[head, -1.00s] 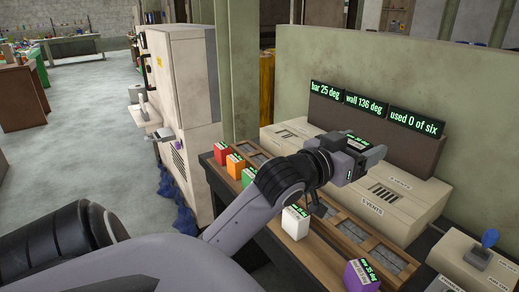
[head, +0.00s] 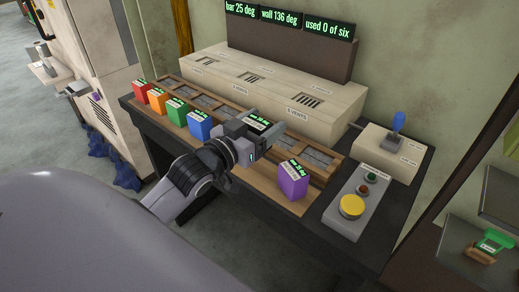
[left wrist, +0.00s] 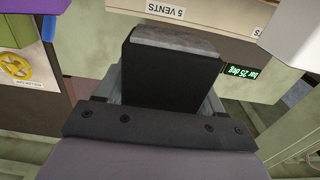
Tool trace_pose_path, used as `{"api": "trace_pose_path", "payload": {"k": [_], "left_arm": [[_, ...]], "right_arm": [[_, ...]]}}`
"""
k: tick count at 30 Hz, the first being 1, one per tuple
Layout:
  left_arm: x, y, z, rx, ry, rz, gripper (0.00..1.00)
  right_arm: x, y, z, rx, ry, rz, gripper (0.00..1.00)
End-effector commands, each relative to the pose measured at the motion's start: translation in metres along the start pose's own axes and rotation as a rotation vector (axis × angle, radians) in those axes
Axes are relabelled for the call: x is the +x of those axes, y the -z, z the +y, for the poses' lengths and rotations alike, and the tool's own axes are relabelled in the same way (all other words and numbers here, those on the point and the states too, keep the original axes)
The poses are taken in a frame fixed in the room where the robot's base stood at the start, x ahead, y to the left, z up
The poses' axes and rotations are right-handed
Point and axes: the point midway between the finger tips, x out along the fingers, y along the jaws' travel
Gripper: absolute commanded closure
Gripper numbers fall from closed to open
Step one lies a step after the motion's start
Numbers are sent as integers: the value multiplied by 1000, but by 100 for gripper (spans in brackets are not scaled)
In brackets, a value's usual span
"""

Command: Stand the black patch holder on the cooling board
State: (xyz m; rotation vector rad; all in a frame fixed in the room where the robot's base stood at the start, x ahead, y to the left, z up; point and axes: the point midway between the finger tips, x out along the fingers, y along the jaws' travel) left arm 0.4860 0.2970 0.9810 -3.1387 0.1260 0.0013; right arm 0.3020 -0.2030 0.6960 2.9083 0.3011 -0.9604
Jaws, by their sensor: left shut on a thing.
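My left gripper (head: 262,136) is shut on the black patch holder, above the bench between the blue and purple holders. In the left wrist view the black patch holder (left wrist: 165,78) is a dark block with a grey end face, between the jaws. In the head view its green-lettered label (head: 258,123) shows at the gripper's tip. A light wooden board (head: 262,187), which I take as the cooling board, carries red (head: 139,92), orange (head: 156,101), green (head: 176,111), blue (head: 199,125) and purple (head: 292,181) holders. My arm hides the board between blue and purple. My right gripper is out of view.
A wooden rack with grey slots (head: 318,158) runs behind the board. Behind it stands a cream vented box (head: 270,90) under green displays (head: 288,18). To the right are a blue-handled lever (head: 398,122) and a panel with a yellow button (head: 352,206).

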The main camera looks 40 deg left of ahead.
Motion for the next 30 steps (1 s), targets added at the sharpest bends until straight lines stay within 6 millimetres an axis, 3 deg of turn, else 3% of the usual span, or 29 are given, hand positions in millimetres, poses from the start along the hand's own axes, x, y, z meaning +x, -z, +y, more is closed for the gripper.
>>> {"api": "trace_pose_path", "payload": {"k": [3,8,15,29,30], "left_arm": [[0,-20,0,0,0,1,69],[0,-32,0,0,0,1,69],[0,-66,0,0,1,1,69],[0,-74,0,0,0,3,69],[0,-73,0,0,0,1,19]], "right_arm": [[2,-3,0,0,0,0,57],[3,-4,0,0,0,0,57],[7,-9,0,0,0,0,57],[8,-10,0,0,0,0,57],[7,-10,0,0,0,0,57]]}}
